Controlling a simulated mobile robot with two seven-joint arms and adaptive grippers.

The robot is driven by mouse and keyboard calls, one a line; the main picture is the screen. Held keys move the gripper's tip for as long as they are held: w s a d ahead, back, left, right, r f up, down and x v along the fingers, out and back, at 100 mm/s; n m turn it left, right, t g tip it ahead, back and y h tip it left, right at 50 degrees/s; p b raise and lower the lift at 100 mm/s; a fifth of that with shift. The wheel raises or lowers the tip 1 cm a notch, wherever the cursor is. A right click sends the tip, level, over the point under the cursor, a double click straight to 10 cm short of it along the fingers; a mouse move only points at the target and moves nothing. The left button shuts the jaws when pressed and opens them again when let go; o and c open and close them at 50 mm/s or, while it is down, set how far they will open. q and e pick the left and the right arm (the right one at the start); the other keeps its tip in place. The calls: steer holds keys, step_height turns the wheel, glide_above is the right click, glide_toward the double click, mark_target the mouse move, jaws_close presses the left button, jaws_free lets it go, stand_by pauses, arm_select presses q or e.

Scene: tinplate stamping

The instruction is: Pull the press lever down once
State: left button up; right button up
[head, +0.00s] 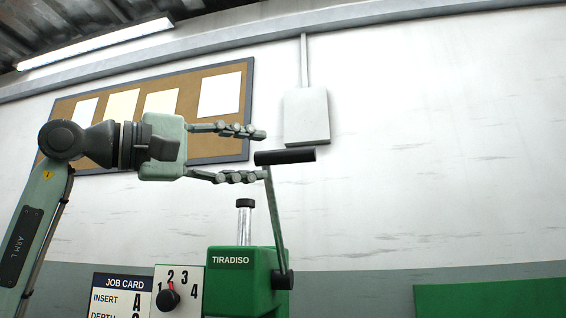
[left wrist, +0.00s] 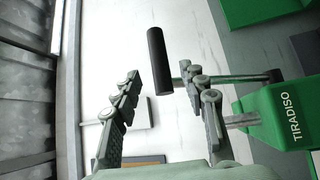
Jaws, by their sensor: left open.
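The press (head: 232,285) is green, labelled TIRADISO, and stands at the bottom middle of the head view. Its lever arm (head: 275,220) rises from a pivot on the right side and ends in a black horizontal handle (head: 298,156). My left gripper (head: 264,154) is open and comes in from the left; the handle's left end shows level with the gap between its fingertips. In the left wrist view the handle (left wrist: 158,55) lies ahead, in line with the gap between the open fingers (left wrist: 161,80). I cannot tell whether they touch. My right gripper is not in view.
A dial with numbers (head: 187,297) and a job card (head: 121,300) stand left of the press. A green surface (head: 490,300) is at the lower right. A cork board (head: 222,146) and a grey box (head: 306,118) hang on the wall behind. The space right of the handle looks clear.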

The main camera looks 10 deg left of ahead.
mark_target(277, 155)
arm_select(q)
steer(key=p+x, duration=0.1)
steer(key=x, duration=0.4)
steer(key=shift+d, duration=0.35)
steer(key=shift+w+d+r, duration=0.1)
steer(key=shift+w+d, duration=0.3)
steer(key=shift+w, duration=0.1)
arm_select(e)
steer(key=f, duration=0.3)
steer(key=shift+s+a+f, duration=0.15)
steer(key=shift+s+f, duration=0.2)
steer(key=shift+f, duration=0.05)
arm_select(q)
jaws_close()
